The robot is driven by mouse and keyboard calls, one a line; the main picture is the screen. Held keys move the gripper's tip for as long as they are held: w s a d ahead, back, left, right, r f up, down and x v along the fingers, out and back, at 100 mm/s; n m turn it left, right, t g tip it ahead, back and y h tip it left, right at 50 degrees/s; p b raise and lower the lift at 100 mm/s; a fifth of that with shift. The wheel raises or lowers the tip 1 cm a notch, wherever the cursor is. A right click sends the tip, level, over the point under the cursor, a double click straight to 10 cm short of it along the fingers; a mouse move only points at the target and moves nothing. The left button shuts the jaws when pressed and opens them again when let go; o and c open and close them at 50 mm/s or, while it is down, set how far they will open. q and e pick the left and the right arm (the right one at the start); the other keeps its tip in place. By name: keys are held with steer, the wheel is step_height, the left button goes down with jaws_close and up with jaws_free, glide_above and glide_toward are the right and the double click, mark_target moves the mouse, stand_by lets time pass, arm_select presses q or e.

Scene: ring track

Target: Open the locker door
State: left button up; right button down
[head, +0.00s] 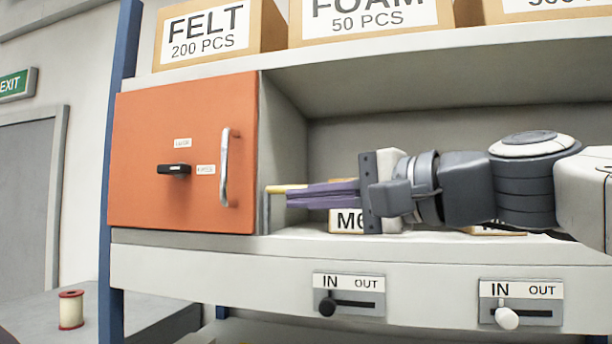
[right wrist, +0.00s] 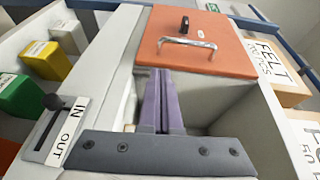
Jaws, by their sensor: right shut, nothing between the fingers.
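The locker's orange door (head: 165,130) is closed on the left of the shelf. It has a silver bar handle (head: 228,168) near its right edge and a black latch (head: 174,169) lying level at its middle. In the right wrist view the door (right wrist: 205,38) is at the top, with the handle (right wrist: 187,44) and latch (right wrist: 185,25). My right gripper (head: 288,196) is shut and empty, its purple fingers pointing left near the locker's right side, apart from the handle. In the wrist view its fingertips (right wrist: 160,75) lie near the door's handle-side edge. My left gripper is out of view.
Boxes marked FELT (head: 215,35) and FOAM (head: 365,18) stand on top. Two IN/OUT slider plates (head: 349,294) (head: 521,302) are on the ledge below. A red and cream spool (head: 71,310) stands at lower left.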

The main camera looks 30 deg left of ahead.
mark_target(248, 181)
steer(key=shift+g+y, duration=0.3)
steer(key=shift+y, duration=0.1)
steer(key=a+r+p, duration=0.1)
steer(key=a, duration=0.2)
steer(key=a+r+p, duration=0.1)
steer(key=a+p, duration=0.1)
steer(key=a, duration=0.1)
steer(key=w+a+p, duration=0.1)
steer(key=a+p, duration=0.1)
steer(key=a, duration=0.1)
steer(key=shift+r, duration=0.4)
steer(key=shift+a+f, duration=0.1)
steer(key=shift+a, duration=0.4)
steer(key=shift+f, duration=0.1)
